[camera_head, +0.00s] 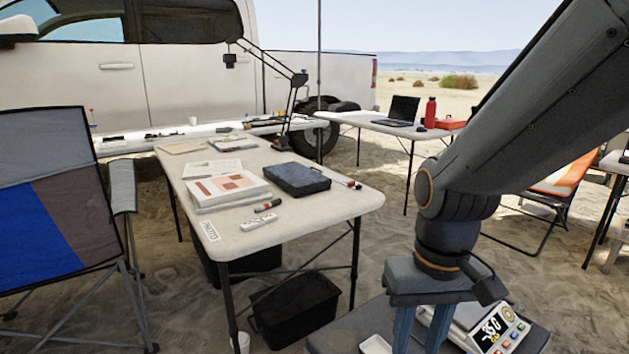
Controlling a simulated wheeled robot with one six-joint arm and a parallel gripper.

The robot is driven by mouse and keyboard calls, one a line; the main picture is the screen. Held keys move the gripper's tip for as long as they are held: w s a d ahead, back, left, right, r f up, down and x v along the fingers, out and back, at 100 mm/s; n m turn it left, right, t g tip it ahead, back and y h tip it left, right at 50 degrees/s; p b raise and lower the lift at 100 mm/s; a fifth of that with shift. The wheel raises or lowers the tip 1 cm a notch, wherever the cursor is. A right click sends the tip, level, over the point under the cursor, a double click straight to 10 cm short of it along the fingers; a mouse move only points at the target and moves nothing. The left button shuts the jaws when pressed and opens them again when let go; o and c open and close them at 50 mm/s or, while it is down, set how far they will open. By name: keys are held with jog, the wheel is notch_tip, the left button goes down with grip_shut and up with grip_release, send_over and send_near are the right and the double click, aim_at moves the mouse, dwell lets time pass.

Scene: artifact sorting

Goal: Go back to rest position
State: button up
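My gripper (420,338) is at the bottom right, pointing down, with its two blue fingers spread apart. I see nothing held in the visible gap; the lowest part of the fingers is near the picture's bottom edge. It is over a dark grey surface (345,333) beside a scale (507,338) with a lit display and coloured buttons. My arm comes down from the upper right and hides part of the scene behind it.
A white folding table (290,228) with papers, a dark blue case (296,179) and a marker stands at the left centre. A black bin (296,308) is under it. A blue folding chair (55,215) is at the left. Another table (375,122) holds a laptop (400,110) and red bottle (430,112).

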jog(key=d+r+p, duration=0.3)
jog(key=r+p, duration=0.2)
jog(key=p, duration=0.5)
jog(key=shift+s+d+r+m+p, duration=0.25)
jog(key=shift+s+r+m+p, duration=0.05)
jog(key=shift+s+r+m, duration=0.15)
jog(key=shift+f, duration=0.1)
